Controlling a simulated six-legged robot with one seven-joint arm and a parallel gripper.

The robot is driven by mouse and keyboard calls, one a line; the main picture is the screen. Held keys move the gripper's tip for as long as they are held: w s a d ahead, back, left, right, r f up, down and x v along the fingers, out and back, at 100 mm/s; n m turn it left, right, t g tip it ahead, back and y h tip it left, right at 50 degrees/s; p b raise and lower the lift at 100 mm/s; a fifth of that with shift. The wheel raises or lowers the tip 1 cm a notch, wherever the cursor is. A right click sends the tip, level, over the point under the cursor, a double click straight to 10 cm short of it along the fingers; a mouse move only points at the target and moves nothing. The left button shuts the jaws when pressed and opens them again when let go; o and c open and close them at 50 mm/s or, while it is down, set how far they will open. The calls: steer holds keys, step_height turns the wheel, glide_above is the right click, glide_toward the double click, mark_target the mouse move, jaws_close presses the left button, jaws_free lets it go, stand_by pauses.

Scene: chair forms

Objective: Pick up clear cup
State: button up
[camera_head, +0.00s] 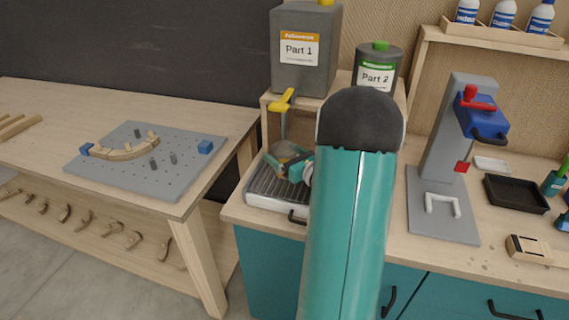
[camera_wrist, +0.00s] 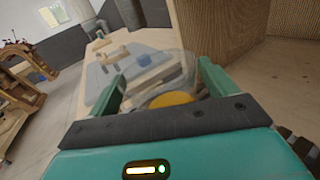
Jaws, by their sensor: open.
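The clear cup (camera_head: 285,151) is on or just above the ribbed grey tray, below the yellow tap (camera_head: 285,101) of the Part 1 container. In the wrist view the clear cup (camera_wrist: 150,70) is see-through, with something yellow low in it. My gripper (camera_head: 284,163) is at the cup in the head view, partly hidden by my arm. In the wrist view the two green fingers of my gripper (camera_wrist: 160,82) stand apart, one on each side of the cup. I cannot tell whether either finger touches it.
The grey Part 1 container (camera_head: 306,75) and Part 2 container (camera_head: 376,65) stand on a wooden shelf above. The ribbed tray (camera_head: 262,203) sits on the bench. A grey stand with a blue clamp (camera_head: 483,118) is at right. A pegboard table (camera_head: 130,180) is at left.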

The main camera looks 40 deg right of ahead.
steer(key=c, duration=0.9)
steer(key=shift+o, duration=0.2)
steer(key=shift+r, duration=0.15)
